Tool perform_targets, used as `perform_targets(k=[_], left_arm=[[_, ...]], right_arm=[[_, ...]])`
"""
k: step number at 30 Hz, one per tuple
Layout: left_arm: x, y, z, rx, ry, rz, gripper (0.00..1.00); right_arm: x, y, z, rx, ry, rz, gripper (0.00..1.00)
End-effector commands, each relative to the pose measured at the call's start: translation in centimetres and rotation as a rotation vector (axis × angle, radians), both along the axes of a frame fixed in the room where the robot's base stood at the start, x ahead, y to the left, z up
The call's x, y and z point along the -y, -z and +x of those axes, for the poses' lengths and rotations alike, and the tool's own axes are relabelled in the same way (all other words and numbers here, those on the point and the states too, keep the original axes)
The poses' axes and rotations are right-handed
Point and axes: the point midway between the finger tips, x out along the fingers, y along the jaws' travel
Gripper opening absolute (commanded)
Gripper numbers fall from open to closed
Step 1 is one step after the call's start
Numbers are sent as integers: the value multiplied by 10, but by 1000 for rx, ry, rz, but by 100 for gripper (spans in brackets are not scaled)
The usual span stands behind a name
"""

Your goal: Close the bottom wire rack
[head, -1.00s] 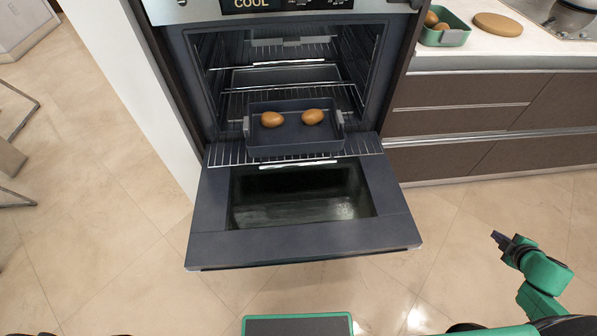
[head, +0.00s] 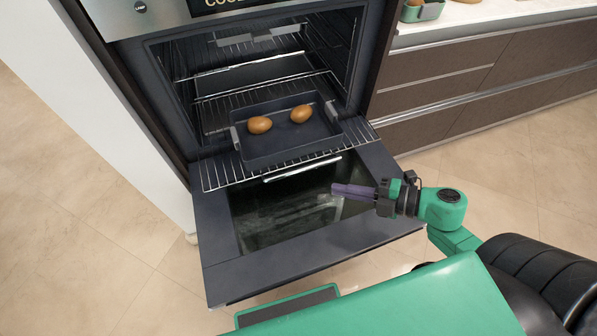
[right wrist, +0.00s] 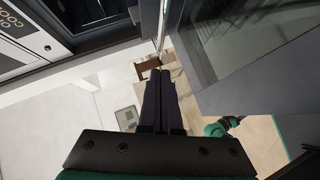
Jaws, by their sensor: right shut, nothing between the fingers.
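The bottom wire rack (head: 218,174) is pulled partly out of the oven, over the open oven door (head: 225,225). A dark tray (head: 255,152) with two brown egg-shaped items (head: 260,124) rests on the rack. My right gripper (head: 336,189) is shut and empty, its fingers pointing left. It appears over the door's glass, below and to the right of the rack's front edge in the head view. Its closed fingers also show in the right wrist view (right wrist: 158,75). I cannot tell any contact with the rack. My left gripper is not in the head view.
An upper rack (head: 245,70) is inside the oven. Drawers and a counter (head: 480,22) stand to the right, with a green container (head: 422,12) on top. A white side panel (head: 125,150) stands left. The tiled floor (head: 75,230) at left is clear.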

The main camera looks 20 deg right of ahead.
Motion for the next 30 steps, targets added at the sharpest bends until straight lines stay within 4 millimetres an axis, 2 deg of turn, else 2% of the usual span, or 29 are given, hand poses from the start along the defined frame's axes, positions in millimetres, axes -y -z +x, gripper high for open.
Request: perform_targets(k=[3,5,11,15,18,30], left_arm=[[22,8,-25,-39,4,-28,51],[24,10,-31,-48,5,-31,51],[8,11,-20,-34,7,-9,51],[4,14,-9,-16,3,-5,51],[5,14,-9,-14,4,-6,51],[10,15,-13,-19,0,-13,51]], right_arm=[[-19,8,16,6,-1,1,0],[-29,11,25,6,0,2,0],[-61,24,51,6,1,0,0],[-60,36,73,3,3,-1,0],[-60,40,81,2,2,0,0],[-60,41,83,0,2,-1,0]])
